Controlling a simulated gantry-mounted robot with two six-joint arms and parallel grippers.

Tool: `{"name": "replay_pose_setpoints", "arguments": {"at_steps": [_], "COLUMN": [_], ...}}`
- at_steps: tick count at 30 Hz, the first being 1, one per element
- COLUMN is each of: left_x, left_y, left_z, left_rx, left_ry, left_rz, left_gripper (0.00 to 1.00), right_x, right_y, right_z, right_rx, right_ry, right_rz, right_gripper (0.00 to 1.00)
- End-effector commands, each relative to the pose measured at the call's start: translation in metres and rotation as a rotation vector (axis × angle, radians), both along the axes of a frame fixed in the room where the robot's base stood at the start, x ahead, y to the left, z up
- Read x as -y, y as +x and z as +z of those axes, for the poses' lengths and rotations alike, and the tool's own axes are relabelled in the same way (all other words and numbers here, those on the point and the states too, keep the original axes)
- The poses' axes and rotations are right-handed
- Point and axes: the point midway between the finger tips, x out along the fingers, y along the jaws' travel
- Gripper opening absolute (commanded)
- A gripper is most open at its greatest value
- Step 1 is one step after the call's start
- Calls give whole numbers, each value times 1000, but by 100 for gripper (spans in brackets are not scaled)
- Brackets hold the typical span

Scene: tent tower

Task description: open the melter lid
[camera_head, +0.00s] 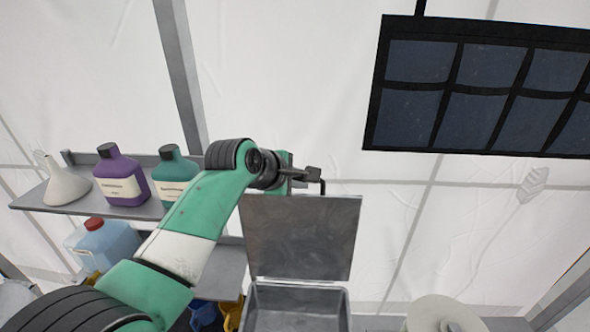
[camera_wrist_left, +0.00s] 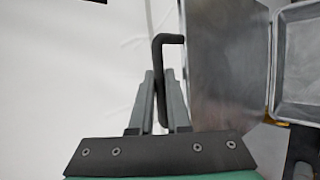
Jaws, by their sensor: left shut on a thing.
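The melter (camera_head: 296,306) is a grey metal box at the bottom middle of the head view. Its flat metal lid (camera_head: 300,238) stands raised, close to upright, along the back edge of the box. My left gripper (camera_head: 312,176) is at the lid's top edge, shut on the dark bent lid handle (camera_head: 323,187). In the left wrist view the handle (camera_wrist_left: 168,40) runs between the two fingers (camera_wrist_left: 160,78), beside the lid (camera_wrist_left: 226,70). The open box (camera_wrist_left: 297,60) shows at the right there. My right gripper is not in view.
A shelf (camera_head: 50,200) at the left holds a funnel (camera_head: 66,184), a purple bottle (camera_head: 121,177) and a teal bottle (camera_head: 174,172). A blue jug (camera_head: 104,243) stands below. A dark panel (camera_head: 480,85) hangs at upper right. A pale round object (camera_head: 440,314) is right of the melter.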

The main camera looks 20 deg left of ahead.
Motion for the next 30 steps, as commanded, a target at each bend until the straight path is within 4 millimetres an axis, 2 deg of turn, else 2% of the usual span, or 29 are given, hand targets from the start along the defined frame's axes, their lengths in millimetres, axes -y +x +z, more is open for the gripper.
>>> {"name": "replay_pose_setpoints", "arguments": {"at_steps": [9,10,15,26,30], "left_x": [0,0,0,0,9], "left_y": [0,0,0,0,-1], "left_z": [1,1,1,-1,7], "left_rx": [4,4,3,-2,-2], "left_ry": [1,1,1,2,2], "left_rz": [1,1,1,0,-14], "left_gripper": [0,17,45,45,45], "right_x": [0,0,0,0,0], "right_y": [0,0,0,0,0], "right_z": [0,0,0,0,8], "right_rx": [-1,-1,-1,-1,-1], "right_ry": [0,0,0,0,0], "right_rz": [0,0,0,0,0], "right_gripper": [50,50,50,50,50]}}
